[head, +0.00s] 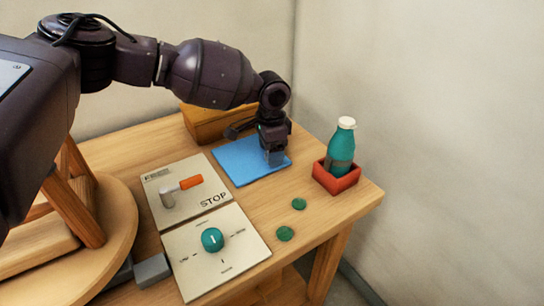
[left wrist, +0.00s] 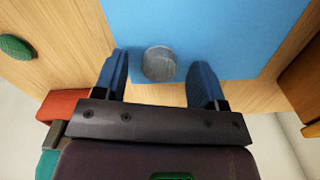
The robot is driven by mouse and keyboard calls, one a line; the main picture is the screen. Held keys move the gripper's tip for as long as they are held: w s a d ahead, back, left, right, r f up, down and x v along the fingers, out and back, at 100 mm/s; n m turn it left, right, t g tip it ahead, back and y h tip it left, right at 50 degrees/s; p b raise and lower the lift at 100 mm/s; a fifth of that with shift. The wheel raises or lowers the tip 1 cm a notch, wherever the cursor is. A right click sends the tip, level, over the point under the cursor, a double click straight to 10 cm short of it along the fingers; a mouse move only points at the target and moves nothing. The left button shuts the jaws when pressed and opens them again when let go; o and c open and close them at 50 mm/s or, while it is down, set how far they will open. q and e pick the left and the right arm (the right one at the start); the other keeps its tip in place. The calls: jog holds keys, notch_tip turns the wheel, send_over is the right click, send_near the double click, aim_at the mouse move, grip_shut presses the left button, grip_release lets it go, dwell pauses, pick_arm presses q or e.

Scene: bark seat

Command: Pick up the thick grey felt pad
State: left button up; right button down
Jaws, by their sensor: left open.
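The grey felt pad (left wrist: 158,63) is a small round disc lying on the blue mat (left wrist: 225,35), close to the mat's edge in the left wrist view. My left gripper (head: 275,156) is open and points down over the blue mat (head: 238,162) in the head view. In the left wrist view its two blue fingers are apart, one on each side of the pad, with gaps on both sides. I cannot tell how high the fingertips are above the mat. In the head view the pad is hidden by the gripper. My right gripper is not in view.
A teal bottle (head: 341,148) stands in a red holder (head: 337,181) right of the gripper. A wooden box (head: 207,122) is behind the mat. Two green discs (head: 299,204) (head: 285,234), a lever panel (head: 210,199) and a dial panel (head: 190,262) lie in front.

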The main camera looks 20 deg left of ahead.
pick_arm(q)
jog(key=shift+f, duration=0.1)
jog(key=shift+c, duration=0.5)
jog(key=c, duration=0.9)
